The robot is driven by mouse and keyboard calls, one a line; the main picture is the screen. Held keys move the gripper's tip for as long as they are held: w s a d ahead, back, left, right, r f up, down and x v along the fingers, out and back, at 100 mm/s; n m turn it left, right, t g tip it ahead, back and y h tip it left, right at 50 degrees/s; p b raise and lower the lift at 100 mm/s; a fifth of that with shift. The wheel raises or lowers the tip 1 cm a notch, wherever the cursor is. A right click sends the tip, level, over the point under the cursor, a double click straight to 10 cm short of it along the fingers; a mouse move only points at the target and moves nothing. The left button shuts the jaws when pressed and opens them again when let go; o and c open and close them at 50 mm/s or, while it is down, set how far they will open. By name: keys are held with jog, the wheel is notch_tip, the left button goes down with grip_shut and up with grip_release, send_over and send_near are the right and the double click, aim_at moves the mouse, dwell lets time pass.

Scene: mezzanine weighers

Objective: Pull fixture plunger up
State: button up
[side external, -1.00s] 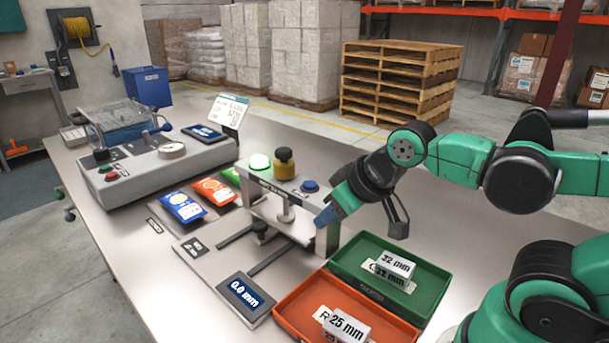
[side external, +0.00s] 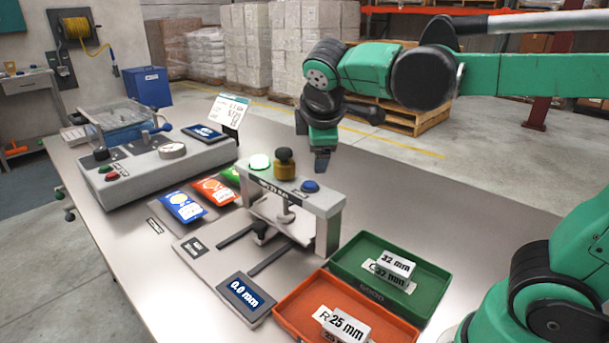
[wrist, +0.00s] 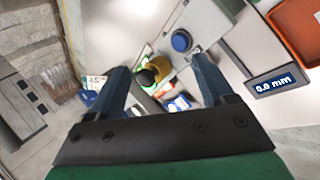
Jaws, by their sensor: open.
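The fixture (side external: 325,205) is a grey bridge-shaped frame on a flat base, with a display reading 0.0 mm (side external: 243,292). Its plunger has a dark round knob (side external: 284,155) above a brass-coloured collar (side external: 285,171). The plunger's lower end shows under the bridge, above the base. My gripper (side external: 321,160) is above and beside the right part of the fixture top, pointing down, apart from the knob. In the wrist view my gripper (wrist: 160,85) is open and empty; the dark knob (wrist: 147,77) and collar (wrist: 160,69) appear between the two fingers, farther off.
A blue button (side external: 310,186) and a lit green lamp (side external: 260,162) flank the plunger on the fixture top. Green (side external: 440,285) and orange (side external: 290,316) trays with labelled blocks stand to the right. Colored packets (side external: 183,207) lie left of the fixture.

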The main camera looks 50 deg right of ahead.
aim_at(288, 147)
jog(key=w+a+n+h, duration=0.1)
jog(key=w+n+h, duration=0.8)
jog(key=n+h, duration=0.25)
jog(key=shift+n+g, duration=0.25)
jog(key=shift+g, duration=0.05)
notch_tip(288, 147, down, 5)
jog(key=shift+w+d, duration=0.15)
jog(key=shift+x, duration=2.5)
jog(key=shift+r, duration=0.1)
grip_shut()
